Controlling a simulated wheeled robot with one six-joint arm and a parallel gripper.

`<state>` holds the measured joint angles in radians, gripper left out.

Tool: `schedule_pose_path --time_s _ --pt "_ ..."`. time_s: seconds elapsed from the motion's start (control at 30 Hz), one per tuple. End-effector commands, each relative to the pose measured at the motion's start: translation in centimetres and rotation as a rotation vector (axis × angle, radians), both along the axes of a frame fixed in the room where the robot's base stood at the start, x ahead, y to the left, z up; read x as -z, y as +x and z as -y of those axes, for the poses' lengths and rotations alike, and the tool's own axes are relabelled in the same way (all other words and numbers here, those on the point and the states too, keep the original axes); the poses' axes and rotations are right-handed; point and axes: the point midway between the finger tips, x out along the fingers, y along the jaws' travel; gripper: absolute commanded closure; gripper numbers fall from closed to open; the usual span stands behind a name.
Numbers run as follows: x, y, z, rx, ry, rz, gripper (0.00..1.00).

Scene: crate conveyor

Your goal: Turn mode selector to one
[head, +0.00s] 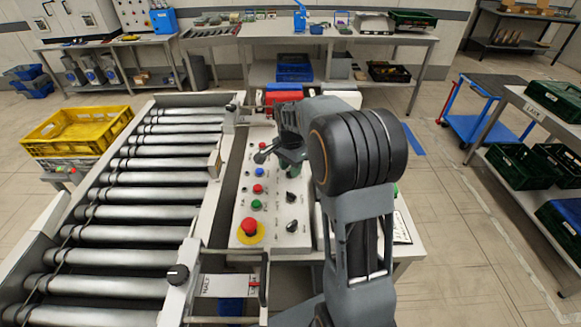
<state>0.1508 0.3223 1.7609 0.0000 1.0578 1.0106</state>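The control panel (273,214) is a pale box beside the roller conveyor. It carries two black rotary knobs, an upper one (292,197) and a lower one (292,226), on its right side. Another black knob (178,274) sits on the conveyor's near frame. I cannot read the labels or the knob positions, so I cannot tell which one is the mode selector. My gripper (278,155) is over the far part of the panel, beyond the two panel knobs and apart from them. My arm hides part of it, and its opening is unclear.
A red mushroom button (249,226) on a yellow ring is at the panel's near left. Green (256,204), red (258,188) and blue (260,171) buttons line the left side. The roller conveyor (150,178) is empty. A yellow crate (76,128) stands left.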

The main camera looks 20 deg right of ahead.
Motion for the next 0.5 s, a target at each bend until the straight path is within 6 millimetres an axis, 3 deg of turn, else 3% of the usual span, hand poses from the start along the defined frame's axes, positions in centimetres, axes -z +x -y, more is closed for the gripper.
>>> schedule_pose_path --time_s 0.33,0.5 --pt "0.26 -0.02 0.0 0.0 0.0 0.0 0.63" --pt "0.24 -0.02 0.0 0.0 0.0 0.0 0.79"
